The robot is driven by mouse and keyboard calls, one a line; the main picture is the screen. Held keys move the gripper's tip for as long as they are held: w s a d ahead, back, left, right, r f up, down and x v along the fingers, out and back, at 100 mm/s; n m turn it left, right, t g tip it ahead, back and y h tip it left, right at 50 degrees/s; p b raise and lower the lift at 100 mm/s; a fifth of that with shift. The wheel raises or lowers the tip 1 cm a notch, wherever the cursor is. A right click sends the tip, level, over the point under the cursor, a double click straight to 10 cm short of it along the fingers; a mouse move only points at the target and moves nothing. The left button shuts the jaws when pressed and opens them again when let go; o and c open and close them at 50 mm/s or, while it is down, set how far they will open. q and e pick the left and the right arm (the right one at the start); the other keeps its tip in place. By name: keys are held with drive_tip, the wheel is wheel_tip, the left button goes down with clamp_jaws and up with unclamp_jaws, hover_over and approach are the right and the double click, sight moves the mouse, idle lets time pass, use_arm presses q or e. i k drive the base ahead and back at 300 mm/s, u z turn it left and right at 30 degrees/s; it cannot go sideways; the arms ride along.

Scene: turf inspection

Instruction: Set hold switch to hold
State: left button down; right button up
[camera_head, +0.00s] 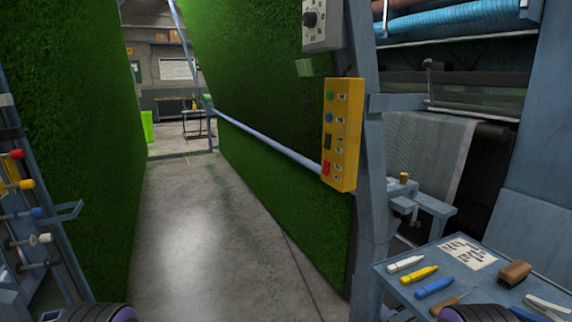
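A yellow control box (342,135) is fixed upright to the grey post right of centre. Its face has a green button (330,97), a blue button (329,118), a dark switch (328,141) and a red switch (327,168), with small labels too blurred to read. Above it is a grey box (323,36) with a black rotary knob (309,19). I cannot tell which control is the hold switch or its setting. Neither gripper is in view; only dark rounded parts of my own arms show at the bottom edge.
A metal side table (400,305) at lower right holds several markers, a paper sheet (464,253) and a brown block (514,274). A rail (270,141) runs along the turf wall (260,80). A rack (30,215) stands at left. The concrete aisle (205,240) is clear.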

sight(327, 163)
drive_tip(key=z, duration=0.05)
drive_tip(key=i, duration=1.45)
drive_tip(key=z, duration=0.3)
